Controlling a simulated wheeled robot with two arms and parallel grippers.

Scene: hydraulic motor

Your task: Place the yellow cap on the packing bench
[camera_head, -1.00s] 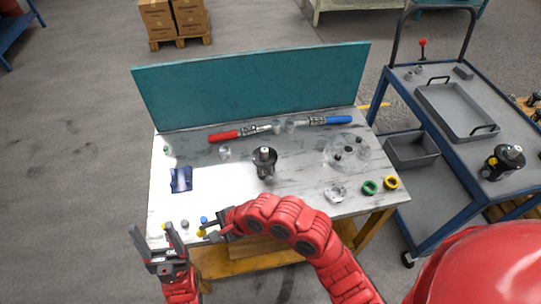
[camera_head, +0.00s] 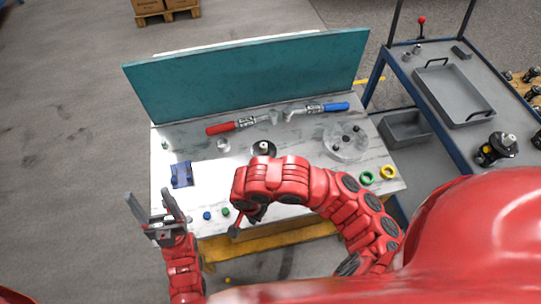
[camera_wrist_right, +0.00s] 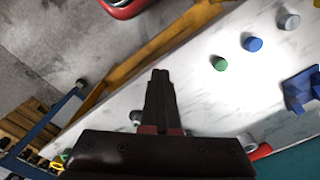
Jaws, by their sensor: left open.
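A yellow cap (camera_wrist_right: 318,3) is only partly visible at the top right corner of the right wrist view. It stands in line with a grey cap (camera_wrist_right: 289,21), a blue cap (camera_wrist_right: 253,44) and a green cap (camera_wrist_right: 219,63) on the marble-topped bench (camera_head: 205,192). A small yellow spot (camera_head: 227,281) lies on the floor in front of the bench; it is too small to identify. My left gripper (camera_head: 153,203) is open and empty at the bench's front left corner. My right gripper (camera_head: 235,233) is shut with nothing visible in it; its fingers fill the wrist view's middle (camera_wrist_right: 159,78).
A teal panel (camera_head: 250,75) backs the bench. Green (camera_head: 367,177) and yellow (camera_head: 388,172) rings lie at its right. A dark motor part (camera_head: 264,147) is partly behind my right arm. A blue cart (camera_head: 418,88) with a grey tray (camera_head: 457,99) stands on the right.

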